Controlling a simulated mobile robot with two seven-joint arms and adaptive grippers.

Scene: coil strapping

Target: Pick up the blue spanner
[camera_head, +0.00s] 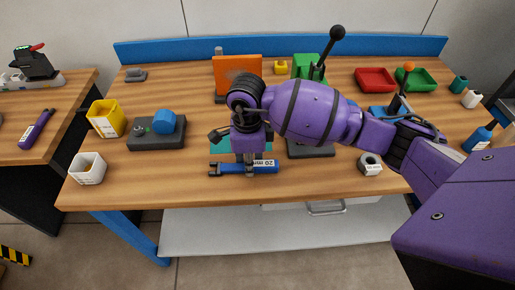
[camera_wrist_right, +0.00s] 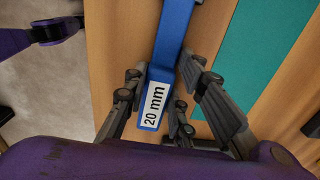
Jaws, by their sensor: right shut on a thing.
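The blue spanner (camera_head: 232,169) lies crosswise near the front edge of the workbench, its open jaw to the left and a white "20 mm" label toward its right end. My right gripper (camera_head: 248,170) points down over the handle, shut on it just left of the label. I cannot tell whether the spanner is clear of the bench top. My left gripper is not in view.
A teal mat (camera_head: 226,143) lies just behind the spanner. A grey box with a blue knob (camera_head: 164,122), a yellow bin (camera_head: 107,118) and a white bin (camera_head: 88,168) stand to the left. A tape roll (camera_head: 369,164) is to the right.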

